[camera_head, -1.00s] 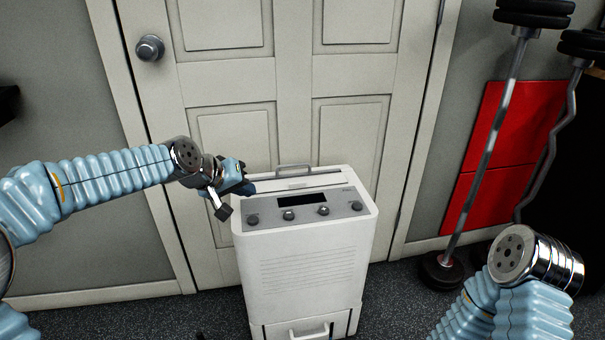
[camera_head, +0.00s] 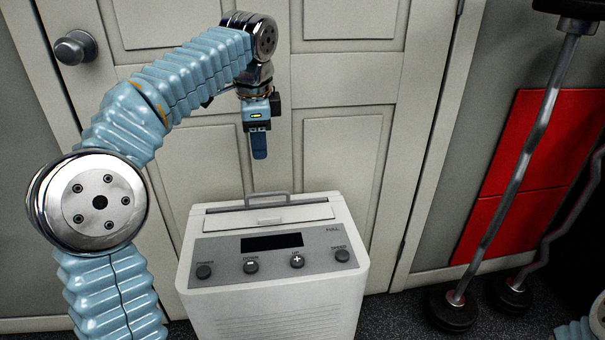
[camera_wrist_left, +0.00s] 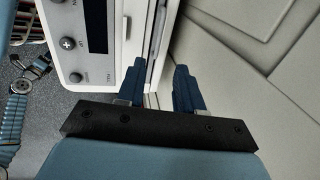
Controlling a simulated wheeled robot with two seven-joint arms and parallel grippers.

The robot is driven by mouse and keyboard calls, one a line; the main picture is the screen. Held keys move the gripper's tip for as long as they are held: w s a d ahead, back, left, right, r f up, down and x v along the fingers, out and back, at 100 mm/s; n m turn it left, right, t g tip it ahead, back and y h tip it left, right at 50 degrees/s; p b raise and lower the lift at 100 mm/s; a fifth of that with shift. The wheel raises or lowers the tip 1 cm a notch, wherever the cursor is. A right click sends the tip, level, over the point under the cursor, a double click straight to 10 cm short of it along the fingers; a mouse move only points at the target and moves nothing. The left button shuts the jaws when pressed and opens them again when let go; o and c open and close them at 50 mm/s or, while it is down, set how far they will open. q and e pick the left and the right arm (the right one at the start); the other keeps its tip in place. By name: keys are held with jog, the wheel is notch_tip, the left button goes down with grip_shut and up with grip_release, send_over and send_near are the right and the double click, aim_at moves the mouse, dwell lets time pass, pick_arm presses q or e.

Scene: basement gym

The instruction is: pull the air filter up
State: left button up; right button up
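The white appliance (camera_head: 275,300) has a grey control panel with a dark display and several knobs.
A white panelled door (camera_head: 345,150) with a round knob (camera_head: 75,47) stands close behind the appliance. Barbells (camera_head: 525,150) lean at the right beside a red panel (camera_head: 520,190). Dark speckled floor (camera_head: 400,315) shows between the appliance and the barbells.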

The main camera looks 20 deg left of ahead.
aim_at(263, 193)
pick_arm(q)
jog(key=f+b, duration=0.1)
jog(key=f, duration=0.3)
jog(key=w+a+f+b, duration=0.1)
jog(key=f, duration=0.4)
jog(key=w+f+b, duration=0.1)
jog(key=f+b, duration=0.1)
jog(key=f, duration=0.2)
jog(key=shift+w+a+f, duration=0.15)
jog(key=shift+a, duration=0.05)
jog(key=shift+c, duration=0.3)
grip_shut()
dwell(0.5)
